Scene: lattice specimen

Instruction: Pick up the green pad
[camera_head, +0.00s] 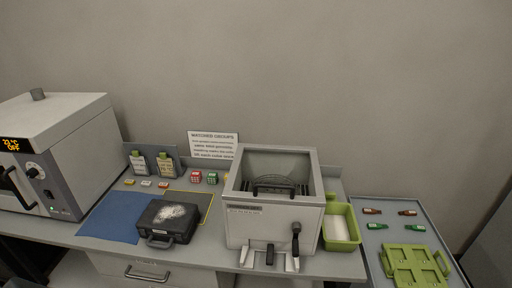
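I cannot tell for certain which thing is the green pad. A small green block (212,178) stands on the bench beside a small red block (196,177), left of the grey open-topped machine. A green frame-like tray with handles (415,267) lies at the right on a grey surface. A green bin (354,224) with a white inside stands just right of the machine. Two small green bottle-shaped pieces (377,226) (414,228) lie above the green tray. Neither of my grippers can be made out in the head view.
The grey machine (272,222) stands mid-bench with a black lever in front. A black case (168,222) with white powder on its lid lies partly on a blue mat (112,220). An oven (58,150) stands at the left.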

